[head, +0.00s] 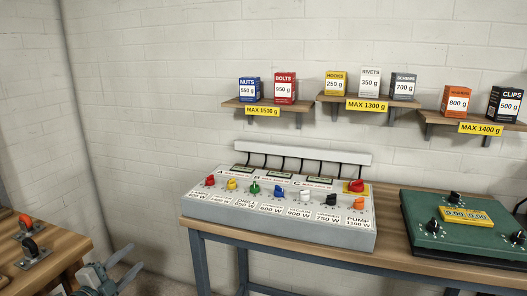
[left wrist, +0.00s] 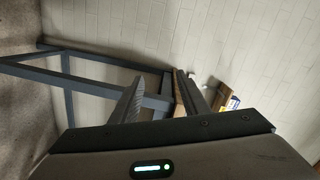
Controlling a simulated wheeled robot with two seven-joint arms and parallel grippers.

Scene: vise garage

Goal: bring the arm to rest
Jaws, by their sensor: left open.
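My left gripper (head: 123,265) shows at the bottom left of the head view, low between the two benches. Its jaws are apart and nothing is between them. In the left wrist view the two fingers of the left gripper (left wrist: 157,95) stand apart, with the wall and a blue-grey bench frame (left wrist: 90,70) behind them. The gripper is apart from the bench. My right gripper does not show in either view.
A workbench (head: 410,268) carries a grey switch panel (head: 300,238) with coloured knobs and a green dial box (head: 470,240). Three wall shelves (head: 268,104) hold labelled boxes. A wooden bench (head: 60,240) with toggle clamps stands at left. Open floor lies between the benches.

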